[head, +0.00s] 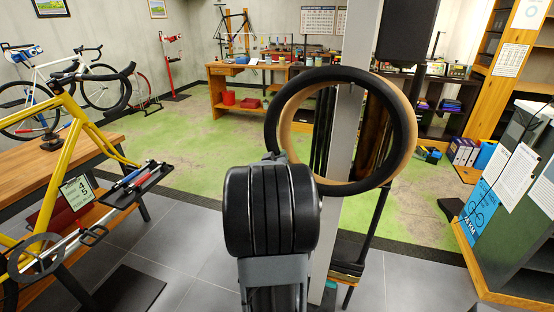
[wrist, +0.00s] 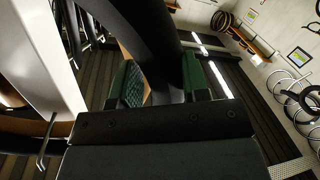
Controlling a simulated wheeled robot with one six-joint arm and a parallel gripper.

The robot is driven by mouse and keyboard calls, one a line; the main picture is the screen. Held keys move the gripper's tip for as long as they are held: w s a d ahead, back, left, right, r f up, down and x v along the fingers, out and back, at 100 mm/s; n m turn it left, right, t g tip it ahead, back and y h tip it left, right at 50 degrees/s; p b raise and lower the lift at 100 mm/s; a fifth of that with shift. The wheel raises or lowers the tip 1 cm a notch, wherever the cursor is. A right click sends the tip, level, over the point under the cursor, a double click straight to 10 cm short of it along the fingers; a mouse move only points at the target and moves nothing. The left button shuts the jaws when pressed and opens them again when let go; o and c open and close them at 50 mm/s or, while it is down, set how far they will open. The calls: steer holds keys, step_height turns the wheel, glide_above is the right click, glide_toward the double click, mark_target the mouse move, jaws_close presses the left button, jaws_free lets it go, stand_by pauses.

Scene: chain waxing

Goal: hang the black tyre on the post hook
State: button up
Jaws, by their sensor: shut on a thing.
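The black tyre (head: 405,120) is upright in the head view, with a tan band along its far side. It overlaps the pale post (head: 354,120); I cannot tell whether they touch. My gripper is mostly hidden behind my forearm there. In the wrist view, the green-padded jaws of my gripper (wrist: 162,88) are shut on the black tyre (wrist: 135,30), which runs up and out of the picture. The post (wrist: 45,55) stands to the left. A thin bent metal hook (wrist: 46,140) shows low beside it, apart from the jaws.
A yellow bike frame (head: 85,130) on a stand and a wooden bench (head: 30,165) are at the left. A grey cabinet (head: 510,220) with papers stands at the right. A workbench (head: 225,80) is at the back. The green floor (head: 190,150) between is mostly clear.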

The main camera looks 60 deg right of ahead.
stand_by(0.3)
steer(key=o, duration=1.1)
steer(key=shift+a, duration=0.1)
